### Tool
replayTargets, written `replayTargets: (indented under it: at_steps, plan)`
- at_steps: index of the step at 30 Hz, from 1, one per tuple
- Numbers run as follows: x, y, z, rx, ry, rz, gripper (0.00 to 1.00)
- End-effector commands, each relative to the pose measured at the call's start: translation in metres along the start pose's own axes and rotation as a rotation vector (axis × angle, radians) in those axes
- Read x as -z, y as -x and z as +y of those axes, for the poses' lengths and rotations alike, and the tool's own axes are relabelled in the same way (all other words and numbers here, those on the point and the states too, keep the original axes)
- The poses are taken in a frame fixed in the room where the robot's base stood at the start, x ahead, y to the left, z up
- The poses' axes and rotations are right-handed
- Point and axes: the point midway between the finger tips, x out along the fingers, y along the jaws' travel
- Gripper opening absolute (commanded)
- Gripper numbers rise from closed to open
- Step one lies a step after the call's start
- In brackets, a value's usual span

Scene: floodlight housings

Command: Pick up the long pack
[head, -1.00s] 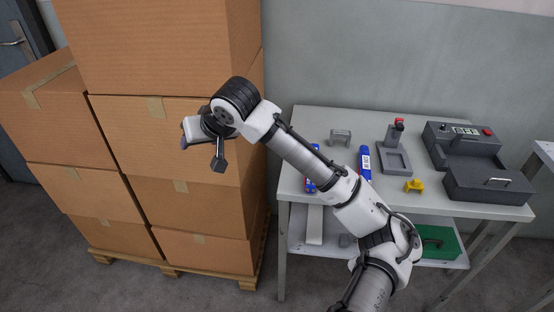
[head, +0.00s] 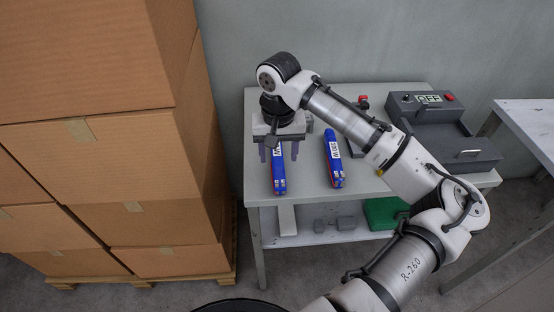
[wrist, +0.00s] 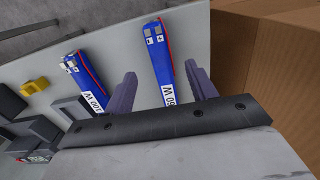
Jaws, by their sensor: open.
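Two blue packs with red edges and white labels lie on the grey table. One pack (head: 278,178) is at the table's left, below my gripper (head: 278,153); its far part is hidden by the gripper. The other pack (head: 334,160) lies to its right. In the wrist view the first pack (wrist: 161,57) shows between the two fingers of my gripper (wrist: 160,69), its label cut off by the wrist mount; the second pack (wrist: 85,75) is outside them, to the left. The gripper points down, open and empty. I cannot tell for certain which pack is longer.
Stacked cardboard boxes (head: 110,165) stand close to the table's left side. A dark grey unit (head: 440,135) with a display and red button sits at the table's right. A yellow piece (wrist: 34,86) is also on the table. A green box (head: 383,214) is on the lower shelf.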

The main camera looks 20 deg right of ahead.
Motion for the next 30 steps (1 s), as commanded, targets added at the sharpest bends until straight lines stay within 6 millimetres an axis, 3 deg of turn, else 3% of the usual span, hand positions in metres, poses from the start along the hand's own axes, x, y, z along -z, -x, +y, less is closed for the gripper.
replayTargets:
  at_steps: [4,11,19,28,30]
  plan:
    - [0.0,-0.021,0.0,0.001,-0.001,0.0,0.56]
    - [-0.001,-0.036,0.001,0.0,0.0,0.0,0.56]
    - [-0.003,-0.074,0.002,0.001,0.0,0.0,0.56]
    - [-0.003,-0.081,0.002,0.001,0.001,0.001,0.56]
    - [-0.003,-0.081,0.002,0.001,0.0,0.001,0.48]
